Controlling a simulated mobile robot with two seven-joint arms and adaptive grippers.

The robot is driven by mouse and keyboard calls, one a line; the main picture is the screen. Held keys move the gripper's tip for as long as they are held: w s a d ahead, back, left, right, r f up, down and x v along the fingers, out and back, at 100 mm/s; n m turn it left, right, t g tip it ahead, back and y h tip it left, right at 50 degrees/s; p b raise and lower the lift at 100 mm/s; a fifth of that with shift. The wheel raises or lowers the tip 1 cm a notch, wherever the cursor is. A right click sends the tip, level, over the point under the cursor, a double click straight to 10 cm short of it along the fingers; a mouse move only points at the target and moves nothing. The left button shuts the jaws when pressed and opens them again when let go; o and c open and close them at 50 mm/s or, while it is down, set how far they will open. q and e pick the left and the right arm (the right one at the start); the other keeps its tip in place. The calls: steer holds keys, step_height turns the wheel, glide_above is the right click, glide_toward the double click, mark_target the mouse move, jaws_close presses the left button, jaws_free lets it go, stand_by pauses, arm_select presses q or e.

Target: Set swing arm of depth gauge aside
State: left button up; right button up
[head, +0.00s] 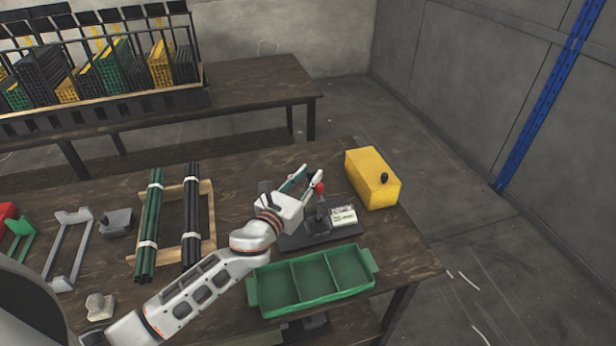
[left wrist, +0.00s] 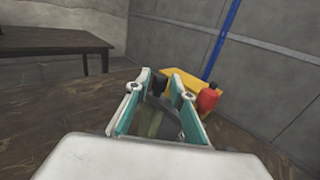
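The depth gauge stands on a dark base plate (head: 348,233) near the right end of the table, with a white label block (head: 343,216). A red ball knob (head: 319,187) tops an upright dark lever there; it also shows in the left wrist view (left wrist: 208,99), just right of the fingers. My left gripper (head: 309,173) is open above the plate, beside the knob. In the left wrist view, its teal-padded fingers (left wrist: 163,76) stand apart with dark and olive parts visible between them. I cannot make out the swing arm clearly; my gripper hides part of the device. My right gripper is out of view.
A yellow box (head: 372,178) with a black knob stands just right of the device. A green three-part tray (head: 312,280) lies in front. Green rods (head: 149,225) and black rods (head: 191,220) lie on a wooden frame to the left.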

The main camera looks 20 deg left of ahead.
arm_select(q)
jaws_close()
